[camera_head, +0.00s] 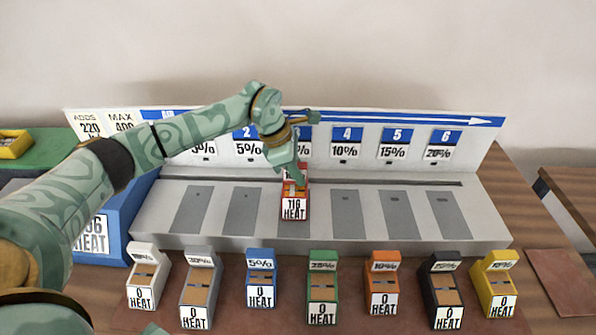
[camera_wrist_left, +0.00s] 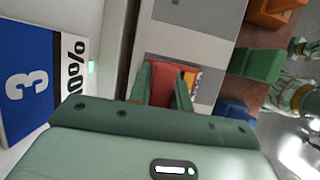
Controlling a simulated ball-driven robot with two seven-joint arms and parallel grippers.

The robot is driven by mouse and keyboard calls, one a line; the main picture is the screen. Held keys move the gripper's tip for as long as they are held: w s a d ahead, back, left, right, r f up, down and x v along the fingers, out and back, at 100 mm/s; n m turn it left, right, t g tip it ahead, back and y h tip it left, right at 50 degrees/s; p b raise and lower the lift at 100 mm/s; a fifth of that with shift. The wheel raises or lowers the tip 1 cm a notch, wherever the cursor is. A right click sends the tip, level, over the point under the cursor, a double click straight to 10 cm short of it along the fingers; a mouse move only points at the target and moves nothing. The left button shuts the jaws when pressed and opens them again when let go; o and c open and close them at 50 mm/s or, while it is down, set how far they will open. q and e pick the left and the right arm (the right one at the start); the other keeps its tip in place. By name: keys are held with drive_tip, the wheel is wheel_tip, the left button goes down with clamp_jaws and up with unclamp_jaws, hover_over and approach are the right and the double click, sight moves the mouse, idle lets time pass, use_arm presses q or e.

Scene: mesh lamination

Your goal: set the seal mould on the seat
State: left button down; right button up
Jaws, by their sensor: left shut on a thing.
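My left gripper (camera_head: 297,178) reaches down from the left arm and is shut on a red block (camera_head: 294,190). The block has a white label reading 116 HEAT, and I take it as the seal mould. It also shows between the fingers in the left wrist view (camera_wrist_left: 166,84). It is at the third dark grey seat (camera_head: 294,230) of the pale grey bench, in front of panel 3. Part of that seat shows in front of the block. Whether the block touches the seat or is just above it I cannot tell. My right gripper is not seen.
The pale grey bench (camera_head: 400,235) has other bare seats to both sides. A numbered back panel (camera_head: 470,150) stands behind. Several coloured blocks labelled 0 HEAT, such as the green one (camera_head: 322,290), stand along the front. A blue box (camera_head: 125,220) is at left.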

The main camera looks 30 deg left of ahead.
use_arm(q)
drive_tip(key=c, duration=1.3)
unclamp_jaws()
drive_tip(key=p+v, duration=0.1)
drive_tip(key=v, duration=1.1)
drive_tip(key=shift+r+p, duration=0.1)
drive_tip(key=shift+p, duration=0.2)
